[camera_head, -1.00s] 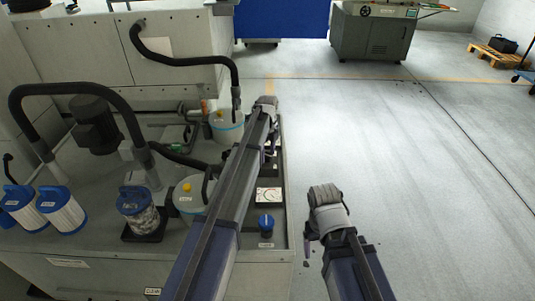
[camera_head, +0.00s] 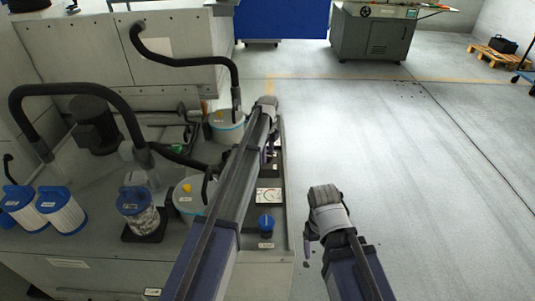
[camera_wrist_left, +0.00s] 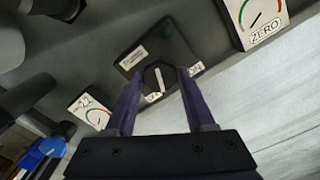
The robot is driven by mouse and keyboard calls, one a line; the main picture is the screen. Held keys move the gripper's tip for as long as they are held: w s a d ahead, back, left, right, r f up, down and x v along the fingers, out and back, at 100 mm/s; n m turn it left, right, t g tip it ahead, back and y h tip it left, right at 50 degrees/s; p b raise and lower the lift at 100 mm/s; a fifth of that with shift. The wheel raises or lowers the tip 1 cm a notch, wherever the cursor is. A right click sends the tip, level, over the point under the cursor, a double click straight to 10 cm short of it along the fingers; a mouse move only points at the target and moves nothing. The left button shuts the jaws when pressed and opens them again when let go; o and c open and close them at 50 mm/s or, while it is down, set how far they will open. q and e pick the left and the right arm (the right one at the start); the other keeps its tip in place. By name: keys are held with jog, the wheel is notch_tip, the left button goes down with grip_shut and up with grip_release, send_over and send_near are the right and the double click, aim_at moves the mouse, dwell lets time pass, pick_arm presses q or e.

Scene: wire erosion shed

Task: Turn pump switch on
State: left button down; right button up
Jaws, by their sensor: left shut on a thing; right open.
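My right gripper (camera_head: 310,243) is open and empty, over the floor to the right of the machine.
A gauge marked ZERO (camera_wrist_left: 262,18) and another gauge (camera_wrist_left: 90,111) flank the switch plate. Blue-capped filters (camera_head: 62,212), a blue knob (camera_head: 266,223), white canisters (camera_head: 190,197) and black hoses (camera_head: 130,110) crowd the machine top.

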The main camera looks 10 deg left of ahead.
aim_at(268, 155)
pick_arm(q)
jog(key=n, duration=1)
jog(key=shift+n, duration=0.4)
dwell(0.4)
jog(key=shift+c, duration=1.3)
grip_release()
jog(key=shift+r, duration=0.1)
notch_tip(268, 155, up, 8)
jog(key=p, duration=0.8)
